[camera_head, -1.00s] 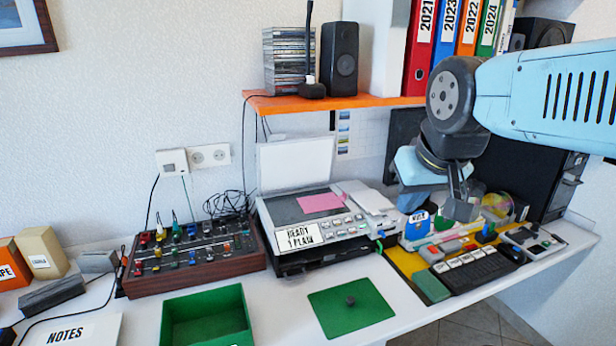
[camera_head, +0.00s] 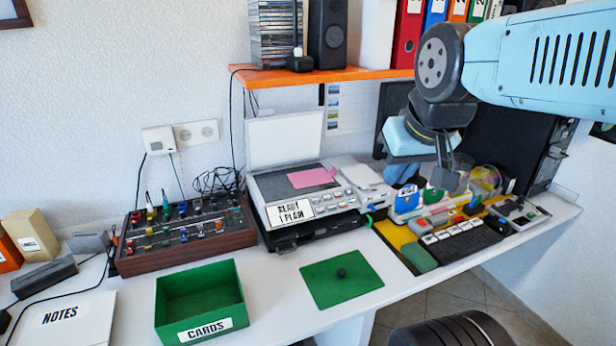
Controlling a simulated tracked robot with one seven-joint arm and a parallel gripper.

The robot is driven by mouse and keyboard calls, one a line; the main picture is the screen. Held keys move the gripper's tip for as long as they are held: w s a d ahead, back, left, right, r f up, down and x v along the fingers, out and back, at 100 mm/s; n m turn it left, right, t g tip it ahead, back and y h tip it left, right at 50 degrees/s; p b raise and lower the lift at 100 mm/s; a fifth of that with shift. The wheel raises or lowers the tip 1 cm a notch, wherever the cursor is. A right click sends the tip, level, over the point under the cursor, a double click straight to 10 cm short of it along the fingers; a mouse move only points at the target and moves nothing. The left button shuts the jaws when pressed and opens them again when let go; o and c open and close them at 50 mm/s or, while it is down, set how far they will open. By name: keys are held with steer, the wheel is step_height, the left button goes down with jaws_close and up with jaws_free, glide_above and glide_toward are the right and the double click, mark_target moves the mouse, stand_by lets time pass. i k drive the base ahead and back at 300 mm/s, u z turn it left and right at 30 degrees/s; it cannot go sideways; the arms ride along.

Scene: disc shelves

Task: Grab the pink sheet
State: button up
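The pink sheet (camera_head: 312,178) lies flat on the dark scanner glass of the printer (camera_head: 300,205), whose white lid (camera_head: 285,138) stands open behind it. My gripper (camera_head: 448,185) hangs to the right of the printer, above the cluttered yellow mat, apart from the pink sheet. Its two dark fingers point down and seem to have a gap between them, with nothing visible held.
A green open box (camera_head: 203,325) labelled CARDS and a green plate with a dark knob (camera_head: 342,278) are in front. A mixer (camera_head: 185,238) stands left of the printer. The orange shelf (camera_head: 325,76) overhangs the back. A keyboard (camera_head: 460,243) lies right.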

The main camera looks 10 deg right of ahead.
mark_target(305, 179)
steer(key=u, duration=1.1)
steer(key=i, duration=0.1)
steer(key=z, duration=2.95)
steer(key=k, duration=1.6)
steer(key=u, duration=1.15)
steer(key=i, duration=1)
steer(key=z, duration=0.05)
